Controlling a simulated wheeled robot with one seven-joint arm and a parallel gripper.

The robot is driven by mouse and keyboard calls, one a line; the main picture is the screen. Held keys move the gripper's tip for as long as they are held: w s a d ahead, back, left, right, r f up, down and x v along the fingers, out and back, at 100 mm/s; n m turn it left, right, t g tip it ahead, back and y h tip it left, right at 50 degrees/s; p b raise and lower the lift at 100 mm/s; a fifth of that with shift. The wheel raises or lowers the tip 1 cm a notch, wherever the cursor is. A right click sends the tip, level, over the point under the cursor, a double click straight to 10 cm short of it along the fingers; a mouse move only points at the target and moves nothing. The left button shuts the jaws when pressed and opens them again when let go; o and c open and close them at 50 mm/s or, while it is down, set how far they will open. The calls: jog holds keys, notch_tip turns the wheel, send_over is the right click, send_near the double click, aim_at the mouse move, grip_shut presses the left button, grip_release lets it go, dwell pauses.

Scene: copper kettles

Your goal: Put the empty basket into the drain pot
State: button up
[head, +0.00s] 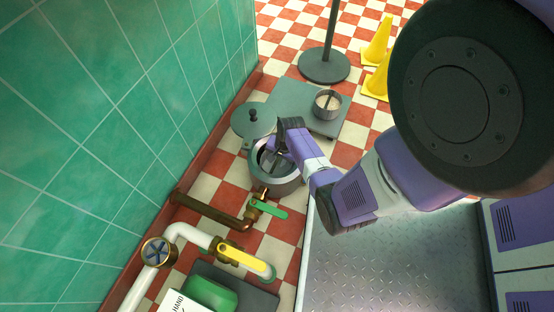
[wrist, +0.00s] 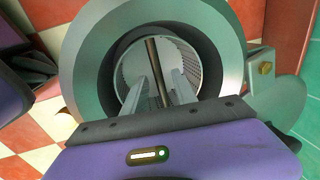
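The drain pot (head: 284,183), a round grey metal pot, stands on the floor by the brass tap; its wide rim (wrist: 88,65) fills much of the wrist view. Inside it is a basket with a pale ribbed wall (wrist: 133,62) and a brown bar handle (wrist: 153,65) across it. My gripper (wrist: 161,72) reaches down into the pot, its fingers on either side of the bar; a gap shows between the bar and the right finger. In the head view my gripper (head: 277,155) hides part of the pot's inside. A second small basket (head: 328,106) with a bar stands apart; its contents are unclear.
The second basket stands on a low grey platform (head: 287,97). A round grey lid (head: 250,122) is beside the pot. A green-handled tap (head: 268,209) and a yellow-handled valve (head: 240,257) are in front. The green wall is on the left; yellow cones (head: 377,45) stand at the back.

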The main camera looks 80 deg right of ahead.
notch_tip(320, 180, up, 12)
jog(key=s+p, duration=0.2)
jog(key=p, duration=0.5)
jog(key=a+r+n+t+h, duration=0.2)
jog(key=a+r+n, duration=0.25)
jog(key=a, duration=0.35)
jog(key=a+r+n+t+h, duration=0.1)
jog(key=a+r+n+t, duration=0.15)
jog(key=a+n, duration=0.4)
jog(key=s+a+r+n+t+y, duration=0.1)
jog(key=a+r, duration=0.4)
jog(key=r, duration=0.5)
jog(key=s+a+r+n+t+y, duration=0.1)
jog(key=a+r+n+t, duration=0.3)
jog(key=r, duration=0.6)
jog(key=s+a+r+n+t+y, duration=0.1)
jog(key=a+r+n+t, duration=0.2)
jog(key=a+r, duration=0.5)
notch_tip(320, 180, up, 3)
jog(key=shift+a+r+n+y, duration=0.1)
jog(key=shift+a+n+y, duration=0.15)
jog(key=shift+n, duration=0.65)
jog(key=shift+r, duration=0.1)
